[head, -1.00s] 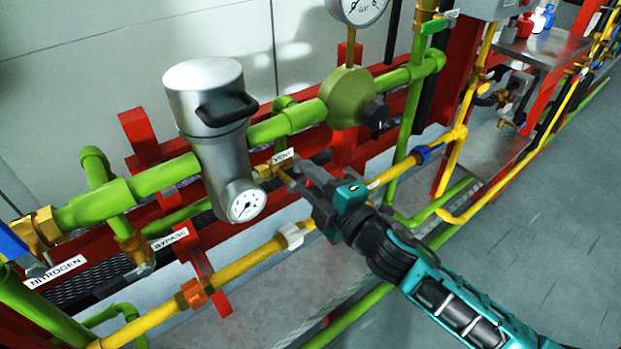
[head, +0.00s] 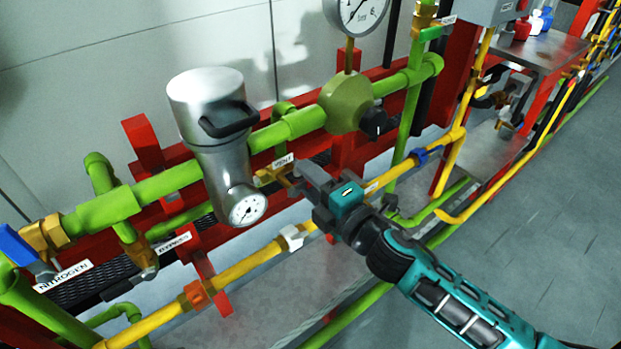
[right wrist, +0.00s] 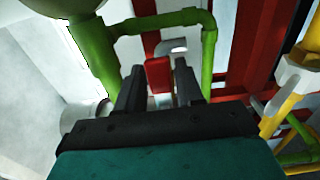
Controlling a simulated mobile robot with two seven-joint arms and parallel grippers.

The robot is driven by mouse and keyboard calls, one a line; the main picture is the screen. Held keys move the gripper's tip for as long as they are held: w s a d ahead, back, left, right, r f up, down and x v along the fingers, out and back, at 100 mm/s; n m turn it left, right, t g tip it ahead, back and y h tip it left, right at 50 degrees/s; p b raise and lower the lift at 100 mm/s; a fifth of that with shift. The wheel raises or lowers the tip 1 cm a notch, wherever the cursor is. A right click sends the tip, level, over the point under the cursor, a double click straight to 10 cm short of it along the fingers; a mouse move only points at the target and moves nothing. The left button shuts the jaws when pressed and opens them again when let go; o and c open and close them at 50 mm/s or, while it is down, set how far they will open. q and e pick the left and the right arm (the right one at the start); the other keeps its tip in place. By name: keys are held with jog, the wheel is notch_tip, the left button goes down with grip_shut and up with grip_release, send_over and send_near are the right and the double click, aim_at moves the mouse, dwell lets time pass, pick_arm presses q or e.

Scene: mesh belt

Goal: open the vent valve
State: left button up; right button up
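The vent valve (head: 268,175) is a small brass fitting below the green pipe, right of the silver filter housing. Its white VENT label (head: 283,161) shows above it. My right gripper (head: 306,178) is at the valve's right end, and its fingers cover part of the handle area. In the right wrist view, a red piece (right wrist: 159,75), which looks like a handle grip, lies between the two separated fingers (right wrist: 160,88). A thin gap shows at its right side; contact on the left cannot be told. My left gripper is out of view.
The silver filter housing (head: 208,115) with a small gauge stands close left of the valve. A yellow pipe (head: 255,263) runs below. The green pipe (head: 155,181) and red frame (head: 145,143) lie behind. Open floor (head: 545,230) is at the right.

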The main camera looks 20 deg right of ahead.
jog(key=shift+o, duration=0.9)
jog(key=shift+s, duration=0.1)
jog(key=b+v, duration=0.2)
jog(key=v, duration=1)
jog(key=shift+s, duration=0.3)
jog(key=shift+d+r, duration=0.1)
jog(key=shift+d, duration=0.05)
